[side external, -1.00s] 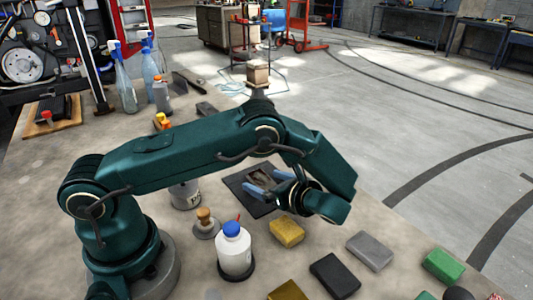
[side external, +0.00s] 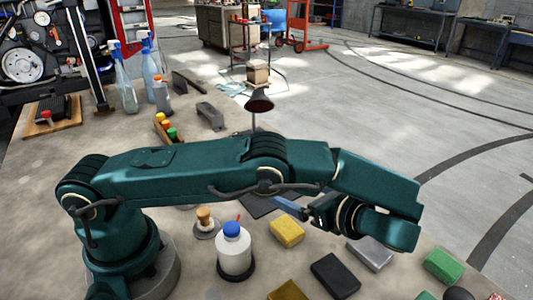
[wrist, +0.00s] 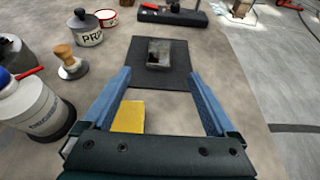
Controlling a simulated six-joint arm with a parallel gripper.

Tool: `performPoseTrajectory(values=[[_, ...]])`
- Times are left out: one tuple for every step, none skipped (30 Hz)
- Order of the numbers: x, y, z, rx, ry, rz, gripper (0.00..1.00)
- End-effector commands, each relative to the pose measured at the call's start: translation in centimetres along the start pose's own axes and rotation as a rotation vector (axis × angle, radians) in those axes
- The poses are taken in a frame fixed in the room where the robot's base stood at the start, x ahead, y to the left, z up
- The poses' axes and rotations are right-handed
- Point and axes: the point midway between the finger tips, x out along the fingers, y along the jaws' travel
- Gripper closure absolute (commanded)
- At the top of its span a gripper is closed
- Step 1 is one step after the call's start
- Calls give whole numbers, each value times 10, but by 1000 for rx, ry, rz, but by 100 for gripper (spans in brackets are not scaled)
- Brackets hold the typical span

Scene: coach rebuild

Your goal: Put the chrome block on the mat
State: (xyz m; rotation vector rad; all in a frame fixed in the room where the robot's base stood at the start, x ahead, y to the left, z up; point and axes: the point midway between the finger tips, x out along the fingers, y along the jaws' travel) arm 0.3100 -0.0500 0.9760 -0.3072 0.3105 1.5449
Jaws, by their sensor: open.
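The chrome block (wrist: 159,54) is a shiny box lying on the dark square mat (wrist: 150,82) in the wrist view, within its edges towards the far side. My gripper (wrist: 160,75) is open, with nothing between its blue fingers. It is back from the block and apart from it. In the side view, a dark strip of the mat (side external: 257,208) shows below my arm. The block is hidden there behind my arm.
A yellow sponge (wrist: 129,117) lies between my fingers and the mat's near edge in the picture. A white bottle with a blue cap (side external: 234,252), a wooden-handled stamp (side external: 205,222) and a PR-labelled can (wrist: 87,34) stand left. Grey (side external: 370,255) and black (side external: 335,276) blocks lie right.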

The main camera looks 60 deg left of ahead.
Motion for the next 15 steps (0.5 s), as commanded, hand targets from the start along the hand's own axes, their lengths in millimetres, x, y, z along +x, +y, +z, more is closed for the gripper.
performPoseTrajectory(values=[[-2,0,0,0,1,0,8],[-3,0,0,0,2,0,8],[-4,0,1,-4,8,2,8],[-4,0,3,-10,16,3,8],[-4,0,5,-18,27,6,8],[-5,-1,9,-34,47,9,8],[-5,-1,13,-49,67,12,8],[-5,-1,18,-68,91,18,8],[-5,-1,25,-98,127,25,8],[-5,0,30,-123,158,31,8],[-5,1,36,-152,191,40,8],[-5,3,44,-191,236,51,8],[-5,5,50,-221,269,60,8],[-5,7,55,-254,303,69,8],[-6,11,62,-297,347,82,8]])
